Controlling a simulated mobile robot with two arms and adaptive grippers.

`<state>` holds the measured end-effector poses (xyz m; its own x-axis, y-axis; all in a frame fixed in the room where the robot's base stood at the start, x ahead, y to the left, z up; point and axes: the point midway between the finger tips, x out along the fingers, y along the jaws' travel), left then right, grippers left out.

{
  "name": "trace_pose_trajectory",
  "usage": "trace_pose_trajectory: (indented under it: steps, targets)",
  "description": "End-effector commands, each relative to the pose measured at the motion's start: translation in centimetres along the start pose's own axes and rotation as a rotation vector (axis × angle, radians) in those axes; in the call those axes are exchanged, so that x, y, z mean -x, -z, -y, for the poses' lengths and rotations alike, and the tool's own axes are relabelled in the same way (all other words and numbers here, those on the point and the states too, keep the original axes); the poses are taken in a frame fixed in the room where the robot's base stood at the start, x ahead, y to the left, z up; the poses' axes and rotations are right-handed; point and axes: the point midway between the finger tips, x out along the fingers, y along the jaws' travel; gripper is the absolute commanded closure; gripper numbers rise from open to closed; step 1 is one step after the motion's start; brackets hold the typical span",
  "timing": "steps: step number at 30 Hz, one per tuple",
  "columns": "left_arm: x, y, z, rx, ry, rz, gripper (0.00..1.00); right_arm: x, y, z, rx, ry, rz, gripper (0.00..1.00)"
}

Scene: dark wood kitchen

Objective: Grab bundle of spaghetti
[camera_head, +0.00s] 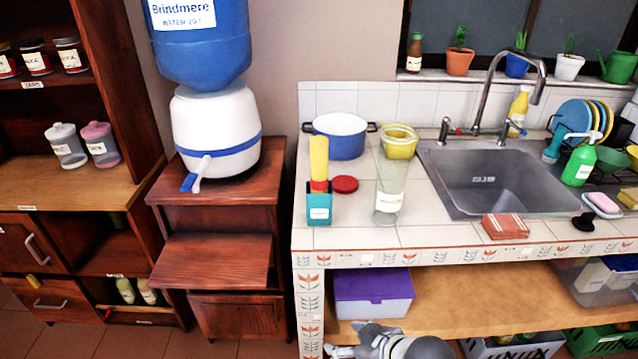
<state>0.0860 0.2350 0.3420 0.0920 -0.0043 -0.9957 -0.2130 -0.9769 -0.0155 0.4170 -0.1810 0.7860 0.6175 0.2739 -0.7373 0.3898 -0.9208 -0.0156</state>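An upright yellow bundle (319,152), which looks like the spaghetti, stands in a teal holder (319,203) with a red band around its lower part. It is at the front left of the tiled counter. A clear, labelled jar (390,187) stands to its right, apparently empty. A red round lid (345,184) lies between them. A grey gripper (345,340), apparently my right one, shows at the bottom edge, below the counter top and away from the bundle. Its fingers are partly cut off, so its opening is unclear. My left gripper is not in view.
A blue pot (340,136) and a yellow bowl (399,143) stand behind the jar. The counter in front of the holder is clear.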

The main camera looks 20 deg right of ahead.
Motion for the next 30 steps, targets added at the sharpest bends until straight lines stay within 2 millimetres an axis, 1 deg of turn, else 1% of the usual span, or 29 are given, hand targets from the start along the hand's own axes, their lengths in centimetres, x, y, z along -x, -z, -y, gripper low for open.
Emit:
trace_pose_trajectory:
  steps: [1, 2, 3, 4, 5, 6, 8, 9, 12, 15, 18, 20, 23, 30]
  targets:
    - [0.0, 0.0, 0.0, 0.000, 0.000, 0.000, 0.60, 0.2, 3.1, -0.9, 0.040, 0.018, -0.082, 0.41]
    - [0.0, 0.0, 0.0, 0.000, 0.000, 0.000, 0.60, 0.5, 5.0, -1.3, 0.056, 0.033, -0.131, 0.41]
    - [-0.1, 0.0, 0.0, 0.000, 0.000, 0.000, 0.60, 0.8, 7.4, -1.8, 0.075, 0.053, -0.199, 0.41]
    - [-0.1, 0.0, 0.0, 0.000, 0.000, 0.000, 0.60, 1.1, 9.2, -2.3, 0.086, 0.067, -0.249, 0.41]
    - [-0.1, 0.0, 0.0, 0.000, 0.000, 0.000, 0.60, 1.5, 11.2, -3.0, 0.096, 0.079, -0.302, 0.41]
    - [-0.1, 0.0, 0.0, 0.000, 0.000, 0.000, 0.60, 2.1, 13.6, -3.9, 0.106, 0.092, -0.369, 0.41]
    - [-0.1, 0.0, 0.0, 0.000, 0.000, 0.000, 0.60, 3.4, 17.1, -5.6, 0.110, 0.105, -0.467, 0.41]
    - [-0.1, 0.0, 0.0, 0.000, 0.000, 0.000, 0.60, 4.3, 19.3, -6.8, 0.108, 0.110, -0.528, 0.41]
    - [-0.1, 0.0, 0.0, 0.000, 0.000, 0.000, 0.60, 6.9, 23.9, -9.6, 0.096, 0.109, -0.658, 0.41]
    - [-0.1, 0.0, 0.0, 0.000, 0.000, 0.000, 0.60, 9.2, 27.0, -11.9, 0.079, 0.100, -0.754, 0.41]
    - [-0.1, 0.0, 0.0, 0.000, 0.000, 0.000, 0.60, 10.6, 28.7, -13.2, 0.066, 0.093, -0.809, 0.41]
    - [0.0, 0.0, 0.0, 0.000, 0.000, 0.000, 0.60, 10.9, 29.3, -13.5, 0.061, 0.091, -0.826, 0.41]
    - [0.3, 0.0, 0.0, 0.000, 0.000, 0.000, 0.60, 10.6, 30.2, -13.6, 0.055, 0.092, -0.835, 0.41]
    - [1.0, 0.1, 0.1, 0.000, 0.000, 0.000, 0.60, 8.3, 32.6, -13.2, 0.055, 0.092, -0.833, 0.41]
